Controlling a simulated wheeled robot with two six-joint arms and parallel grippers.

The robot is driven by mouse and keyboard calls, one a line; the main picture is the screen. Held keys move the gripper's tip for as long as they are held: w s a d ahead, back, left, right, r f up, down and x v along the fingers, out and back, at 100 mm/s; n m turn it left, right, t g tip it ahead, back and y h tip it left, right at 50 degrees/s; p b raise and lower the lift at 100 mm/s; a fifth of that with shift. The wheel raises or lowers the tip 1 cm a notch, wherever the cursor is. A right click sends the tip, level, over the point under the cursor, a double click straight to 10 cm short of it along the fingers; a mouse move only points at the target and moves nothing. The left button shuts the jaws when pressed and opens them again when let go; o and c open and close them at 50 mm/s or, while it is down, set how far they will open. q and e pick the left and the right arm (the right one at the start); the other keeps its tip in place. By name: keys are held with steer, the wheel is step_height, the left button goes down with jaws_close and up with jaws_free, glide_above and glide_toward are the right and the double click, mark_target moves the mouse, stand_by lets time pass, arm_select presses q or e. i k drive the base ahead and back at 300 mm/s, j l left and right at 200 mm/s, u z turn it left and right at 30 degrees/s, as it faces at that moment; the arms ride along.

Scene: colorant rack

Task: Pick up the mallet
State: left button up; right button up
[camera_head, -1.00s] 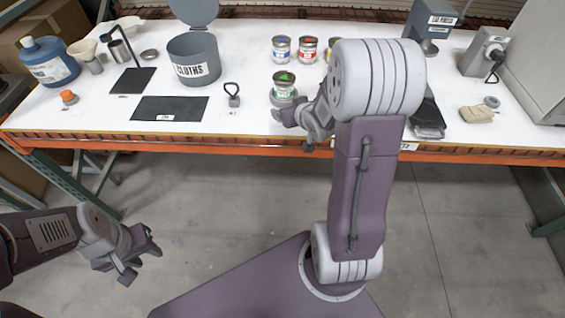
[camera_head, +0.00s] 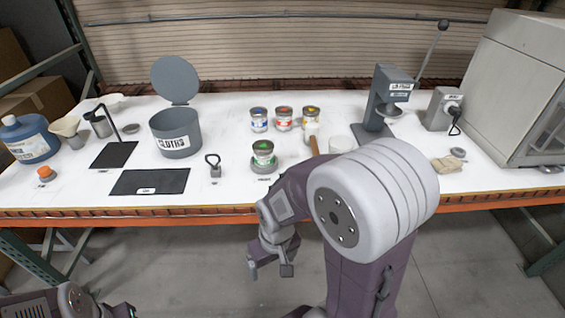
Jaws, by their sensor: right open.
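The mallet (camera_head: 314,146) is on the white table, right of the green-marked can; its tan handle and a pale head show, and my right arm hides its lower part. My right gripper (camera_head: 270,271) is open and empty. It appears in front of the table's orange front edge, below and left of the mallet and apart from it. My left gripper (camera_head: 124,311) only just shows at the bottom left edge, cut off by the frame, so its jaws cannot be made out.
The green-marked can (camera_head: 263,153) stands left of the mallet, with three paint cans (camera_head: 283,118) behind. The cloths bin (camera_head: 176,137), dark mat (camera_head: 150,181) and small weight (camera_head: 214,168) are further left. A press (camera_head: 385,100) stands at the right.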

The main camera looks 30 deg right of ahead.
mark_target(312, 129)
steer(key=z, duration=1.4)
